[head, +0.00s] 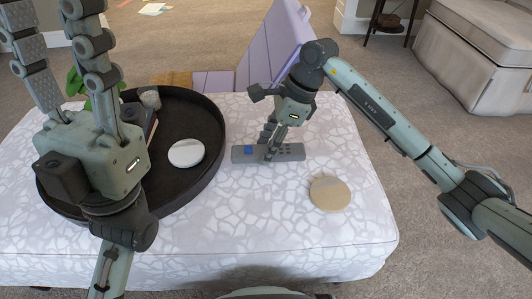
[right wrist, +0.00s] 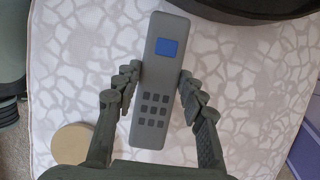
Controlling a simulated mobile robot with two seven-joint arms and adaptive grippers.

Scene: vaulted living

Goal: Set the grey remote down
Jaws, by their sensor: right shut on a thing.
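The grey remote (head: 240,154) has a blue screen and dark buttons. In the head view it lies flat, at or just above the patterned white ottoman top (head: 330,238); I cannot tell whether it touches. My right gripper (head: 270,148) points down over it and is shut on its long sides near the middle. The right wrist view shows the remote (right wrist: 150,128) between the two fingers (right wrist: 160,76). My left gripper (head: 48,10) is open and empty, fingers pointing up the picture, above the dark round tray (head: 215,110).
The tray holds a white disc (head: 186,153) and a small grey item (head: 150,97). A round beige coaster (head: 330,193) lies right of the remote. A lilac panel (head: 275,50) stands behind the ottoman. The ottoman's front is clear.

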